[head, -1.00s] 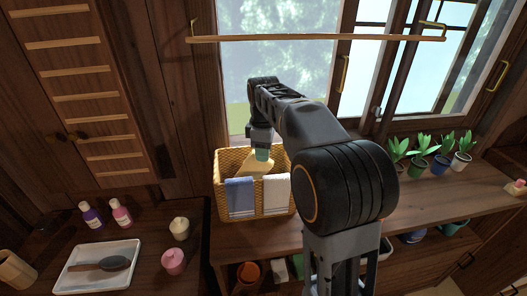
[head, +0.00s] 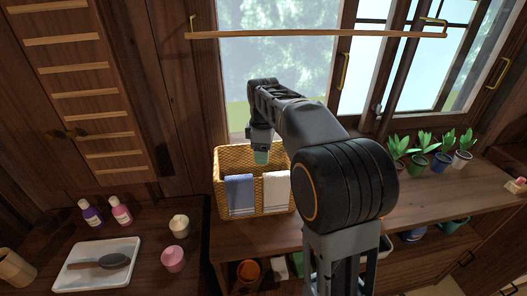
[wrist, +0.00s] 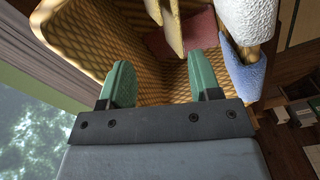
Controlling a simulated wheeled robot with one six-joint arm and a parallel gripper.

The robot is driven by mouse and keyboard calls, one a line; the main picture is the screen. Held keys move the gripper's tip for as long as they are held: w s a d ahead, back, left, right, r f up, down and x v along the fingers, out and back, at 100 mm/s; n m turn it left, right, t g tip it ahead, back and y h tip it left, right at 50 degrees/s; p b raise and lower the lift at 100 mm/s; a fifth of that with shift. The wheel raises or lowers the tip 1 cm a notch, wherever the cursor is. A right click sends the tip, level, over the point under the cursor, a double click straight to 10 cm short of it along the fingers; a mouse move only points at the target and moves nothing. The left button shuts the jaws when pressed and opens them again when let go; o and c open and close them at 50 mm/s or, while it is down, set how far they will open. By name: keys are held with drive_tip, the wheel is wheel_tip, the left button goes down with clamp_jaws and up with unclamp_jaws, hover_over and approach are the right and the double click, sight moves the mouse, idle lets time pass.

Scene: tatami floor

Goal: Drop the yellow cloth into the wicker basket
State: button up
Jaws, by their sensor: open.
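The wicker basket (head: 258,197) stands on the wooden counter by the window. It fills the upper part of the wrist view (wrist: 82,32). My gripper (head: 261,157) is over the basket's opening. In the wrist view its two green fingers (wrist: 163,80) are spread with nothing between them. A pale yellow folded cloth (wrist: 171,27) shows beyond the fingertips, apart from them, within the basket's outline and cut by the top edge of the picture. Whether it rests on the bottom cannot be told. The yellow cloth is hidden in the head view.
A blue towel (head: 240,195) and a white towel (head: 276,192) hang over the basket's front rim. A reddish cloth (wrist: 190,36) lies inside the basket. Potted plants (head: 440,162) stand right on the counter. A wooden rod (head: 320,35) spans the window above.

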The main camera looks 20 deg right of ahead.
drive_tip(key=shift+r, duration=0.1)
wheel_tip(320, 180, up, 9)
drive_tip(key=p, duration=0.2)
drive_tip(key=shift+f, duration=0.2)
idle(0.4)
drive_tip(key=s+a+f+m+t+p, duration=0.1)
drive_tip(key=s+m+p, duration=0.3)
drive_tip(key=s, duration=0.5)
drive_tip(key=s+a+f+m+t+p, duration=0.2)
drive_tip(key=s+a+f+m+p, duration=0.1)
drive_tip(key=s+m, duration=0.5)
drive_tip(key=shift+s+a+f+t+p, duration=0.15)
drive_tip(key=shift+s+f+t+p, duration=0.25)
drive_tip(key=shift+s+p, duration=0.75)
